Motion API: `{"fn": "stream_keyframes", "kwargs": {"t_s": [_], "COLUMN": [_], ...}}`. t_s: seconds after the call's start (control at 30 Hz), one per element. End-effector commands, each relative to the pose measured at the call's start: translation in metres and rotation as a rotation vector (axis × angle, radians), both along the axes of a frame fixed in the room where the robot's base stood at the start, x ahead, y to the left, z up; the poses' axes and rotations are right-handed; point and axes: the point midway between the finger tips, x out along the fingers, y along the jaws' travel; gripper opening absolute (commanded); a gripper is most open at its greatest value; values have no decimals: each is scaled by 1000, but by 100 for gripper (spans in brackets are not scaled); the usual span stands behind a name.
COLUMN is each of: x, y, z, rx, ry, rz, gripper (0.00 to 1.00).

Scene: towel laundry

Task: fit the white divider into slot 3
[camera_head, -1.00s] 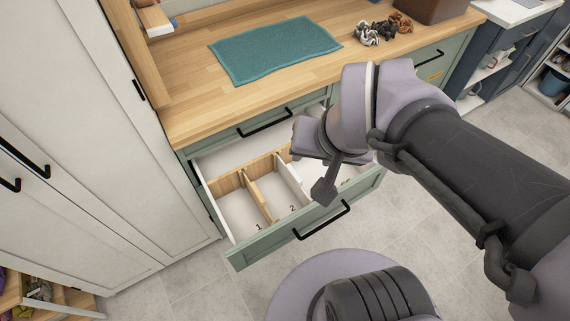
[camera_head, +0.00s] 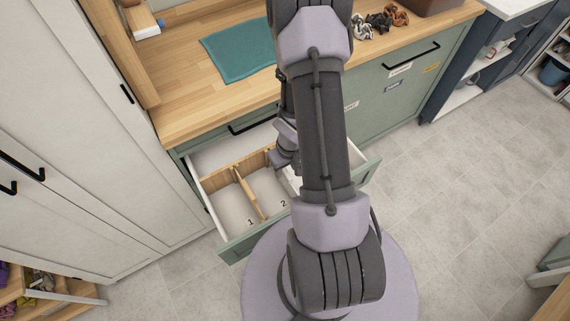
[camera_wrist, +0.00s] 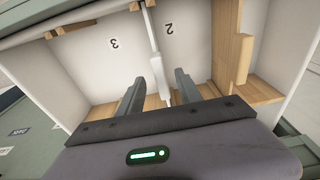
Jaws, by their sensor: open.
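The white divider (camera_wrist: 156,62) stands on edge in the open drawer (camera_head: 233,245), between the spaces marked 3 and 2. In the wrist view it lies between the two fingers of my gripper (camera_wrist: 158,92). The fingers are apart, with a gap on each side of the divider, so it is not held. The number 3 (camera_wrist: 115,44) is left of the divider and the number 2 (camera_wrist: 168,28) right of it. I cannot tell whether its ends sit fully in notches. In the head view my arm hides the fingertips and the drawer's right part.
A wooden divider (camera_head: 249,194) separates spaces 1 and 2; it also shows in the wrist view (camera_wrist: 245,58). The wooden counter (camera_head: 190,95) overhangs the drawer's back. A teal towel (camera_head: 240,50) and several scrunchies (camera_head: 378,22) lie on it. A white cabinet (camera_head: 70,130) stands close at left.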

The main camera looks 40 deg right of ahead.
Motion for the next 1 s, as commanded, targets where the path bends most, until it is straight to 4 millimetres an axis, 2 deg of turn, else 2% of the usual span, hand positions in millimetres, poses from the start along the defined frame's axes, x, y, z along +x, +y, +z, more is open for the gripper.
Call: {"fn": "stream_keyframes", "kwargs": {"t_s": [0.03, 0.1, 0.3, 0.43, 0.67, 0.77, 0.9, 1.0], "x": [1, 3, 8, 9, 9, 9, 9, 9], "y": [0, 0, -2, -2, -2, -2, -2, -2], "z": [-24, -42, -73, -78, -77, -77, -77, -77], "rx": [0, 1, 0, 0, 0, 0, 0, 0], "ry": [1, 1, 1, 1, 1, 1, 1, 1], "rz": [-1, 1, 1, 1, 0, 0, 0, 0], "gripper": [42, 42, 42, 42, 42, 26, 0, 0]}}
